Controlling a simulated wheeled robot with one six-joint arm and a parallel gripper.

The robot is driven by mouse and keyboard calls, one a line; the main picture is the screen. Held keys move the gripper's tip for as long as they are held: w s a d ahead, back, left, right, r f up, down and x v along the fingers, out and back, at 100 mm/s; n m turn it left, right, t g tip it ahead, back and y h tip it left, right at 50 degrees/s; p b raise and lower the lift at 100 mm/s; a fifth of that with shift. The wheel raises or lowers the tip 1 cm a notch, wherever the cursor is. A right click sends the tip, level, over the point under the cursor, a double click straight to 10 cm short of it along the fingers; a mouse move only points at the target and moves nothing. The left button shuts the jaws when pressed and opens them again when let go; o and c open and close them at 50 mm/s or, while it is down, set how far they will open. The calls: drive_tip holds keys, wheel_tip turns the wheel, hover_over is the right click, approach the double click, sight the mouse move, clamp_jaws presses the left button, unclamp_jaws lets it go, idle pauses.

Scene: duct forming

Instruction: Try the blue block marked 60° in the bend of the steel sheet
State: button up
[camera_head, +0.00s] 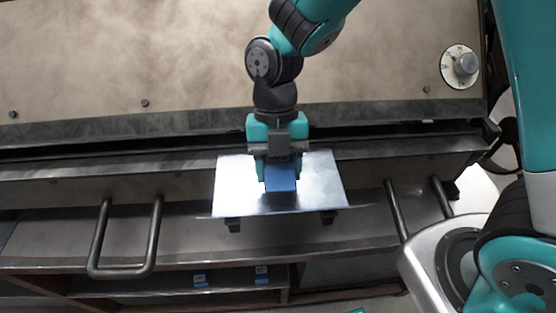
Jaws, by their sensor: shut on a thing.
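The steel sheet (326,184) is a shiny, pale plate at the front of the large machine, in the middle of the head view. My gripper (281,172) points down over the sheet and is shut on a blue block (281,182). The block's lower part sits in front of the sheet, with a dark shadow or reflection below it. I cannot tell whether the block touches the sheet. No marking can be read on the block. The sheet's bend is hard to make out, partly hidden behind my gripper and the block.
Two more blue blocks, one at left (200,281) and one at right (262,275), rest on a low shelf. Bent bar handles stick out left (152,235) and right (398,213) of the sheet. A round dial (462,65) is on the machine's upper right.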

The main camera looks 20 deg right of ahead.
sight(279, 165)
drive_tip(key=shift+f, duration=0.7)
drive_tip(key=shift+s+a+b, duration=0.2)
drive_tip(key=shift+s+b, duration=0.2)
drive_tip(key=shift+s, duration=0.8)
drive_tip(key=shift+f, duration=0.2)
drive_tip(key=shift+s+b, duration=0.25)
drive_tip(key=shift+b, duration=0.05)
idle(0.6)
idle(0.7)
drive_tip(key=shift+p+v, duration=2.05)
drive_tip(key=shift+v, duration=0.95)
